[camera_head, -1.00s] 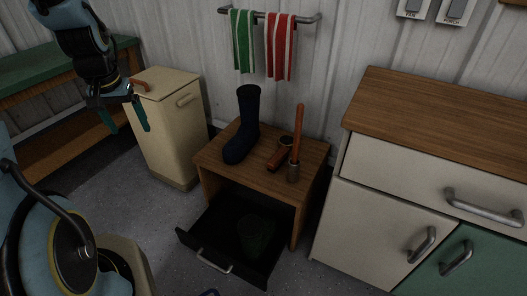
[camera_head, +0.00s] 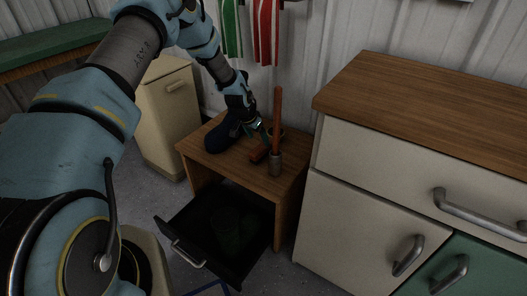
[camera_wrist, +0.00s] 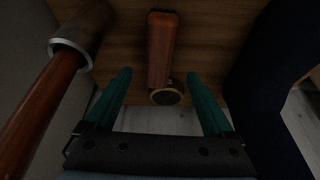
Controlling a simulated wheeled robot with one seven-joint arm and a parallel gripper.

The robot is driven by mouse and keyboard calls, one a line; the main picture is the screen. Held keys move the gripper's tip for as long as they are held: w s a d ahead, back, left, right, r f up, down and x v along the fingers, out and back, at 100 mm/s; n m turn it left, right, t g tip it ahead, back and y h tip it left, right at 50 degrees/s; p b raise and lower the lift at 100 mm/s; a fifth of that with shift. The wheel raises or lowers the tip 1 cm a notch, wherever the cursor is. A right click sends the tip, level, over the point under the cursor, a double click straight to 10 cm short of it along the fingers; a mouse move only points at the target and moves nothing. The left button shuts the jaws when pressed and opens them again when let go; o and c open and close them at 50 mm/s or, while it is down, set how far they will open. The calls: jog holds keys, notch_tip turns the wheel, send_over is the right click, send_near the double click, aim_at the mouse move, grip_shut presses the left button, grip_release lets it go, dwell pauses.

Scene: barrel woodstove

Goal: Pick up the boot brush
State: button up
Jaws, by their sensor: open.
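A short reddish-brown wooden piece with a round, ringed end, which looks like the boot brush (camera_head: 259,155), lies on the small wooden table (camera_head: 232,172). In the wrist view this brush (camera_wrist: 162,48) lies lengthwise, its ringed end toward me. My gripper (camera_head: 263,130) is over the table at the brush, partly covering it in the head view. In the wrist view my gripper (camera_wrist: 160,78) is open, with one green finger on each side of the brush and visible gaps. I cannot tell how far above it the fingertips are.
A long-handled tool (camera_head: 277,125) stands upright right of the brush, close to my left finger in the wrist view (camera_wrist: 38,105). A dark blue boot (camera_head: 222,138) stands on the other side. The table's drawer (camera_head: 185,250) is open with a dark green item inside. A cabinet (camera_head: 360,185) stands right.

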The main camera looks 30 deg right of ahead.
aim_at(262, 146)
jog(key=shift+x, duration=3.75)
grip_shut()
